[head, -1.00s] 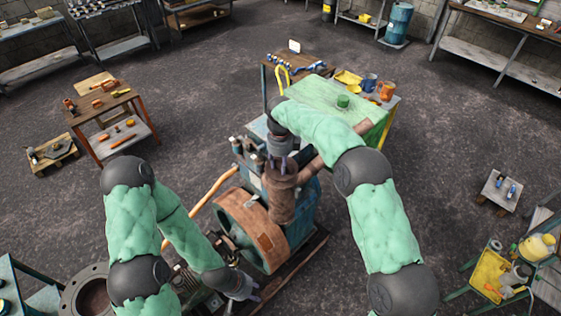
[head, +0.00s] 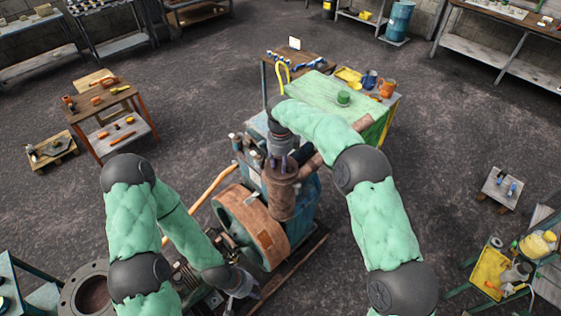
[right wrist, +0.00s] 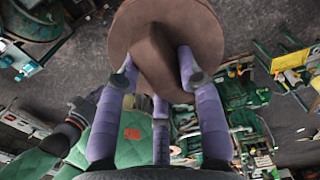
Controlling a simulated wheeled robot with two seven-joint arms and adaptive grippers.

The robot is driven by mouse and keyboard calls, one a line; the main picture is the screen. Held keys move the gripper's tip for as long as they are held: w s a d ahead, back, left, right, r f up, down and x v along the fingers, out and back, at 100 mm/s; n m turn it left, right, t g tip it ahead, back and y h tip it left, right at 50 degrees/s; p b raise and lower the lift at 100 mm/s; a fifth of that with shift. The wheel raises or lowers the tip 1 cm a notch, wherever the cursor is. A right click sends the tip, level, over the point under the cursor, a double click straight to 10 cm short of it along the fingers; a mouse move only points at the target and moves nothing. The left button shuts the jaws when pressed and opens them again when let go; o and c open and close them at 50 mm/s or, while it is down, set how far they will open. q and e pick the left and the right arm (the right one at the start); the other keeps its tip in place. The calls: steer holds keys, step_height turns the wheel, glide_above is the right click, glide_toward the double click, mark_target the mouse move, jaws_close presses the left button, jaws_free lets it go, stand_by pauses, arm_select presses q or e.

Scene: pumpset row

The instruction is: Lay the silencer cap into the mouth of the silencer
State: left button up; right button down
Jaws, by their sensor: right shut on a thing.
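The silencer (head: 283,197) is a brown upright cylinder on top of the engine, in the middle of the head view. My right gripper (head: 283,163) is right above its mouth, with its fingers pointing down. In the right wrist view, the purple fingers of my right gripper (right wrist: 158,82) are shut on the raised grip of the silencer cap (right wrist: 194,25), a round brown disc. The cap hides what lies beyond it there, so I cannot tell whether it touches the silencer. My left gripper (head: 250,291) is low, beside the engine's base; its finger opening is unclear.
The engine has a large brown flywheel (head: 250,226) facing me and a brown pipe near the silencer. A table with a green cloth (head: 310,93) stands behind, bearing a green item and mugs. An orange-legged bench (head: 108,105) stands at left.

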steer(key=shift+f+b, duration=0.6)
steer(key=shift+f, duration=0.4)
steer(key=c, duration=0.7)
jaws_free()
steer(key=shift+c, duration=0.2)
steer(key=shift+r+p, duration=0.75)
steer(key=shift+r, duration=0.8)
